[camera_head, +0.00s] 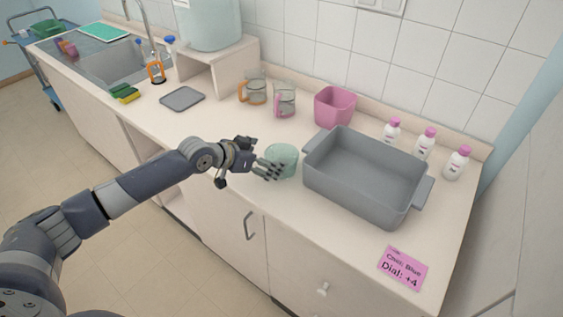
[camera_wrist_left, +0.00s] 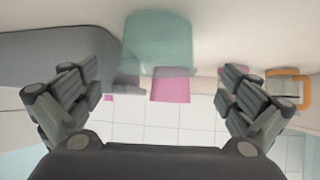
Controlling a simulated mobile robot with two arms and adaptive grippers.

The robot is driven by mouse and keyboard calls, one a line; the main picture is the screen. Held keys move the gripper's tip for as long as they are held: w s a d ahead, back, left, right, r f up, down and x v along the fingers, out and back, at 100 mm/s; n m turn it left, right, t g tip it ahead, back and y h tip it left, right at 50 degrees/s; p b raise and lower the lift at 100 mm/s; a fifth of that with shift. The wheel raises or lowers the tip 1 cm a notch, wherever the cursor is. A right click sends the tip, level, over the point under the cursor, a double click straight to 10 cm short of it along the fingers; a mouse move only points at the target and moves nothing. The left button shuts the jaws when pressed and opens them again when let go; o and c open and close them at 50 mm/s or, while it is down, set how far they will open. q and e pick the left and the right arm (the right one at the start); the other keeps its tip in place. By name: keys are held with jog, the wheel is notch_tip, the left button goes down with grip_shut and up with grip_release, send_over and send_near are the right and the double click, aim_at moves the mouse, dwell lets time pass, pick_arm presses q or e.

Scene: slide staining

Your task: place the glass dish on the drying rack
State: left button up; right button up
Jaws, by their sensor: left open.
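The glass dish (camera_head: 285,158) is a pale green, see-through round vessel. It stands on the counter just left of the grey basin. My left gripper (camera_head: 266,161) is open at the dish's left side, with its fingers close to it. In the left wrist view the dish (camera_wrist_left: 157,42) shows upside down, ahead of and between the spread fingers (camera_wrist_left: 160,78); I cannot tell whether they touch it. No drying rack is clearly recognisable; a flat grey slab (camera_head: 182,99) lies near the sink. My right gripper is not in view.
A large grey basin (camera_head: 345,193) stands close right of the dish. Behind are a pink container (camera_head: 335,106), two glass jugs (camera_head: 285,100) with pink and orange handles, and several white bottles (camera_head: 424,143). The counter between the slab and my gripper is mostly clear.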

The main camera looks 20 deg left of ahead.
aim_at(292, 158)
pick_arm(q)
jog(key=shift+w+d+f, duration=0.2)
jog(key=shift+w+d, duration=0.1)
jog(key=shift+w, duration=0.05)
jog(key=shift+w+d+f, duration=0.15)
jog(key=shift+w+d+f+p, duration=0.3)
jog(key=shift+w+p, duration=0.1)
jog(key=shift+p, duration=0.1)
jog(key=x, duration=0.2)
jog(key=shift+w+d+f+p, duration=0.2)
jog(key=shift+w+f+p, duration=0.05)
jog(key=shift+p, duration=0.1)
jog(key=shift+w+d+f, duration=0.2)
jog(key=shift+w+f, duration=0.15)
jog(key=shift+f, duration=0.05)
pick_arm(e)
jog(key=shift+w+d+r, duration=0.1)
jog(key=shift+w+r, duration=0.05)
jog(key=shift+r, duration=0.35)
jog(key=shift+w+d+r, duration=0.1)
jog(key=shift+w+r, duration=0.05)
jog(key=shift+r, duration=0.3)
pick_arm(q)
jog(key=c, duration=1.1)
jog(key=shift+r, duration=0.1)
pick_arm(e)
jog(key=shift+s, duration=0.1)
